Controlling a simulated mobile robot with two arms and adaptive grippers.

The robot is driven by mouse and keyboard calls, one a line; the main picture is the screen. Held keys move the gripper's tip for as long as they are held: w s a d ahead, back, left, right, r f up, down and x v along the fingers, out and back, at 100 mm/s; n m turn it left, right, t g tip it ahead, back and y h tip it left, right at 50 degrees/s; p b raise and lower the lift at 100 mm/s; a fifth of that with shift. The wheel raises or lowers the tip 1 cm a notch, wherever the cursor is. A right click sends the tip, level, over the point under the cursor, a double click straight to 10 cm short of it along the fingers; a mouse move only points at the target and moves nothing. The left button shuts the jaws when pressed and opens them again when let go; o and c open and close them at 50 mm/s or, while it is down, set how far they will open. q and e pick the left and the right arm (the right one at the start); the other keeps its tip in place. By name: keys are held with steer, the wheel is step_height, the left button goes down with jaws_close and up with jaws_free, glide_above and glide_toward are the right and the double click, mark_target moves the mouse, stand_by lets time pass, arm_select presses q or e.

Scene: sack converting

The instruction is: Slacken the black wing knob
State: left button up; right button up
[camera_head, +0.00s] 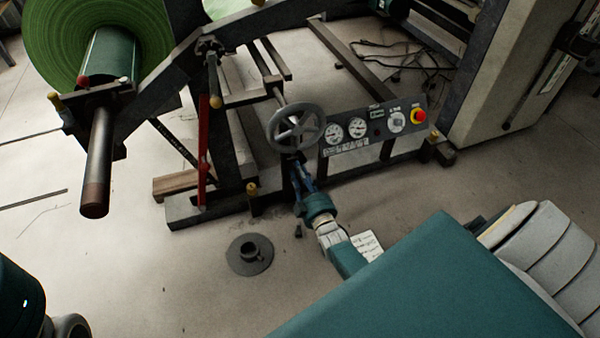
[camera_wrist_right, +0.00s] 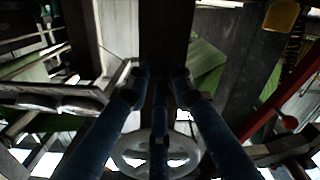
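I cannot make out the black wing knob for certain. In the head view my right gripper (camera_head: 298,167) reaches up just below the grey handwheel (camera_head: 275,128), beside the gauge panel (camera_head: 378,142). In the right wrist view its blue fingers (camera_wrist_right: 160,78) stand apart, with a dark upright bar (camera_wrist_right: 165,30) behind and between the tips. I see nothing clearly gripped, and the space at the tips is very dark. The handwheel also shows low in the wrist view (camera_wrist_right: 123,158). My left gripper is not in view.
A green roll (camera_head: 50,35) on a dark shaft (camera_head: 97,160) stands at upper left. A red lever (camera_head: 203,150) is left of the handwheel. The panel carries a red stop button (camera_head: 418,116).

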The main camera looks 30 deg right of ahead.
steer(key=shift+o, duration=0.6)
steer(key=shift+a+f, duration=0.2)
steer(key=shift+a, duration=0.15)
steer(key=v, duration=1.2)
steer(key=shift+d+f, duration=0.1)
steer(key=shift+f, duration=0.05)
